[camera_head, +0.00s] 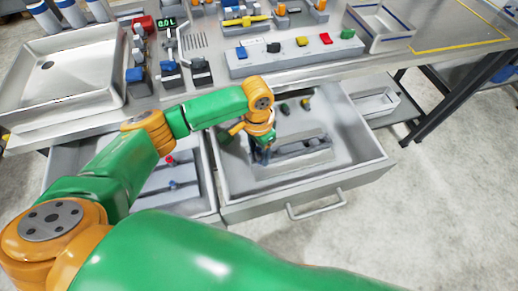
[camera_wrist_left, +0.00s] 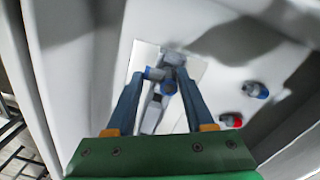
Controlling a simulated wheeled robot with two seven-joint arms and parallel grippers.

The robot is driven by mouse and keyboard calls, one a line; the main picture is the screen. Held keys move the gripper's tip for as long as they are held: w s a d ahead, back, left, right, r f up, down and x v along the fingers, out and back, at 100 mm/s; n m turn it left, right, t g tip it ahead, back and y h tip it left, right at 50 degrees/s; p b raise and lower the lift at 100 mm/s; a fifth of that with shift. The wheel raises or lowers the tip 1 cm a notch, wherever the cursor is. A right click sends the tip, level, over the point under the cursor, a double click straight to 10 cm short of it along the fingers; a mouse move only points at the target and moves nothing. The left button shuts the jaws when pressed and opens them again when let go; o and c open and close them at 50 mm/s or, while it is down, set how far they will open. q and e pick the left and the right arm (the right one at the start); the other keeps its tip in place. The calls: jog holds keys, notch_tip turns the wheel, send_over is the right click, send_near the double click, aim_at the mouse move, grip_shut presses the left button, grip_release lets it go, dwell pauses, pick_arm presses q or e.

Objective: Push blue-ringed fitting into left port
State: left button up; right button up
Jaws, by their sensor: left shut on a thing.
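My left gripper (camera_head: 262,155) reaches down into the right open drawer (camera_head: 240,203). In the left wrist view, its fingers (camera_wrist_left: 168,78) are shut on a small grey piece with a blue round part, the blue-ringed fitting (camera_wrist_left: 170,88). The fitting is over a pale square plate with a grey part on it. Whether it touches the part below cannot be told. In the head view the gripper hides the fitting. A long grey block (camera_head: 305,147) lies in the drawer beside the gripper. I cannot make out the left port. My right gripper is not in view.
A red piece (camera_wrist_left: 232,121) and a blue piece (camera_wrist_left: 255,90) lie to the right in the wrist view. The left drawer (camera_head: 208,185) is also open. A bench with a sink tray (camera_head: 25,100) and a block of coloured dispensers (camera_head: 290,62) stands behind.

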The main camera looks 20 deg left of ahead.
pick_arm(q)
jog(key=o, duration=1.4)
jog(key=shift+c, duration=0.2)
notch_tip(320, 180, up, 7)
jog(key=shift+w+a+r, duration=0.1)
jog(key=shift+w, duration=0.05)
